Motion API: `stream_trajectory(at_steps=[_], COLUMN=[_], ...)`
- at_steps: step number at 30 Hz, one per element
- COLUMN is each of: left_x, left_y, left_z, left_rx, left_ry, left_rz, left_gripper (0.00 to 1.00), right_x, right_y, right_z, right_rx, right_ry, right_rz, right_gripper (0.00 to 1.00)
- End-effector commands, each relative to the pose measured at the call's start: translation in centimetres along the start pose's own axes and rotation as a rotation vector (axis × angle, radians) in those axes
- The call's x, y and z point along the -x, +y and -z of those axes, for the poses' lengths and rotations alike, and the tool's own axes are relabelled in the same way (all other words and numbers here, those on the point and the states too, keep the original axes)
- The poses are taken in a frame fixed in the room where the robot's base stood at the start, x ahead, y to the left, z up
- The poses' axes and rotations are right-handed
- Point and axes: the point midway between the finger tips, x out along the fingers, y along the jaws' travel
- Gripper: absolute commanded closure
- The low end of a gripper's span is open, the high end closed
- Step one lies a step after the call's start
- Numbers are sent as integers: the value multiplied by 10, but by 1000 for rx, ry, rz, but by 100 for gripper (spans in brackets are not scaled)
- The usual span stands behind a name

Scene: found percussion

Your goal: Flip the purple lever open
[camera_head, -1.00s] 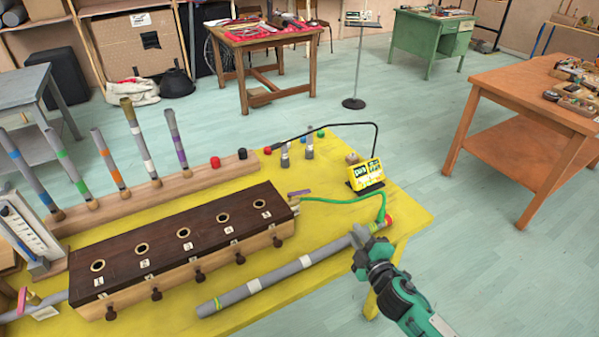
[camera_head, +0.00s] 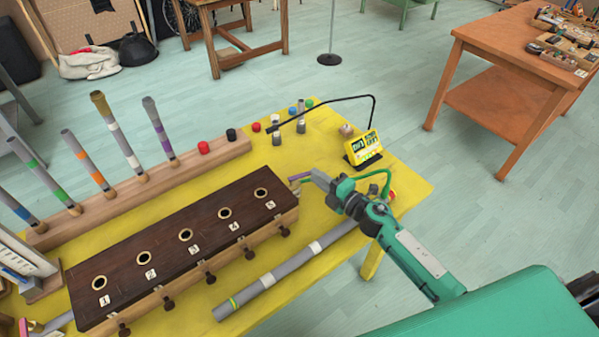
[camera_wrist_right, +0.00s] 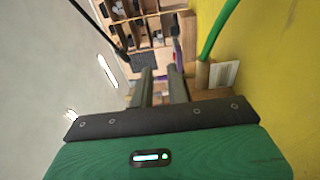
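The purple lever (camera_head: 300,176) is a small flat bar at the right end of the long dark-topped wooden box (camera_head: 150,225). In the right wrist view a purple piece (camera_wrist_right: 177,52) shows just beyond the fingertips, partly hidden. My right gripper (camera_head: 317,178) is beside the lever, just to its right. In the wrist view its two fingers (camera_wrist_right: 161,78) stand a little apart with nothing between them. I cannot tell whether a finger touches the lever. My left gripper is not in view.
A green hose (camera_head: 376,176) loops close behind my right gripper. A yellow device (camera_head: 363,147) stands behind it on the yellow table (camera_head: 408,186). A grey tube (camera_head: 285,268) lies in front of the box. Several upright tubes stand in a wooden rail (camera_head: 130,190) at the back.

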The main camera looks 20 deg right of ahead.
Motion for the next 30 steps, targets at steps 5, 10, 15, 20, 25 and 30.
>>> stream_trajectory(at_steps=[5,10,15,20,25,30], left_x=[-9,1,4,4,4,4], left_y=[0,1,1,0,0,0], left_z=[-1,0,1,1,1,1], left_rx=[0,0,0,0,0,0], left_ry=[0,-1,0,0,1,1], left_rz=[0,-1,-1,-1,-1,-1], left_gripper=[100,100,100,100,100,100], right_x=[0,-37,-61,-72,-75,-75], right_y=[-34,-26,-27,-28,-28,-28], right_z=[1,0,0,0,0,0], right_rx=[-6,-2,-3,-1,-1,-1], right_ry=[-2,-2,-1,0,0,0], right_rz=[1,-2,-1,0,0,0], right_gripper=[84,84,84,84,84,86])
